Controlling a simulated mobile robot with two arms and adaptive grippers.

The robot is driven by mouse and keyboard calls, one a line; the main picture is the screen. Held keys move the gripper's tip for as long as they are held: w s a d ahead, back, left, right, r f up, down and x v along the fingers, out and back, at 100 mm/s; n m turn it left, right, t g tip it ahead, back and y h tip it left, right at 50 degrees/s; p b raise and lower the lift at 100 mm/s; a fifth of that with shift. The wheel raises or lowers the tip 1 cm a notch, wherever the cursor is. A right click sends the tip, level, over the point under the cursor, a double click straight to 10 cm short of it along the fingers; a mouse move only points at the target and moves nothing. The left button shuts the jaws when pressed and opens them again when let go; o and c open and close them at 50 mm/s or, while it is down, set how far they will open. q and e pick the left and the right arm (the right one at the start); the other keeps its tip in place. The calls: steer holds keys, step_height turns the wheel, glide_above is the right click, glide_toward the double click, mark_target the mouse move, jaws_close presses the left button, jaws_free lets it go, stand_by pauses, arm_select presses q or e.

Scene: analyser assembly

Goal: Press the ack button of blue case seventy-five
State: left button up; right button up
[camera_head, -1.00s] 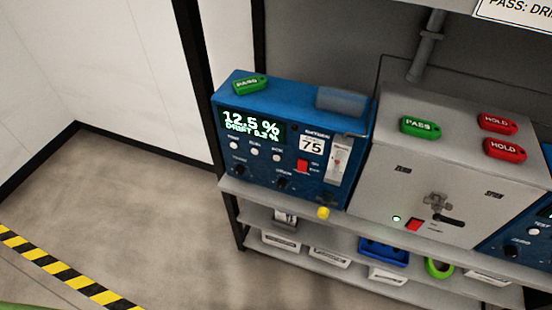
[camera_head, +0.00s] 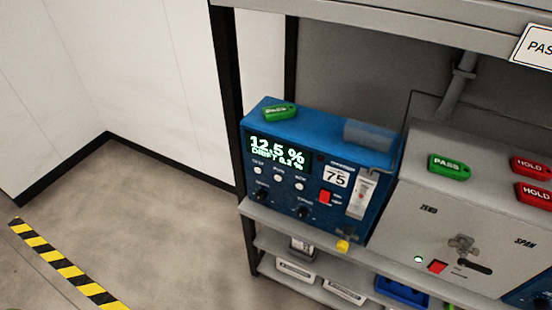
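The blue case (camera_head: 322,140) labelled 75 stands at the left end of the shelf. Its lit green display (camera_head: 277,152) reads 12.5 % with a smaller drift line below. A row of small white round buttons (camera_head: 278,178) sits under the display; their labels are too small to read surely, so I cannot tell which is ack. Dark knobs (camera_head: 262,194) are below them. A red switch (camera_head: 325,197) and a flow tube (camera_head: 361,194) are on the right of its front. A green PASS tag (camera_head: 280,112) lies on top. Neither of my grippers is in view.
A grey case (camera_head: 450,215) with ZERO and SPAN markings stands to the right, bearing a green PASS tag (camera_head: 449,167) and red HOLD tags (camera_head: 531,167). An upper shelf edge (camera_head: 400,27) overhangs. The floor (camera_head: 170,210) at left is clear beside striped tape (camera_head: 62,264).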

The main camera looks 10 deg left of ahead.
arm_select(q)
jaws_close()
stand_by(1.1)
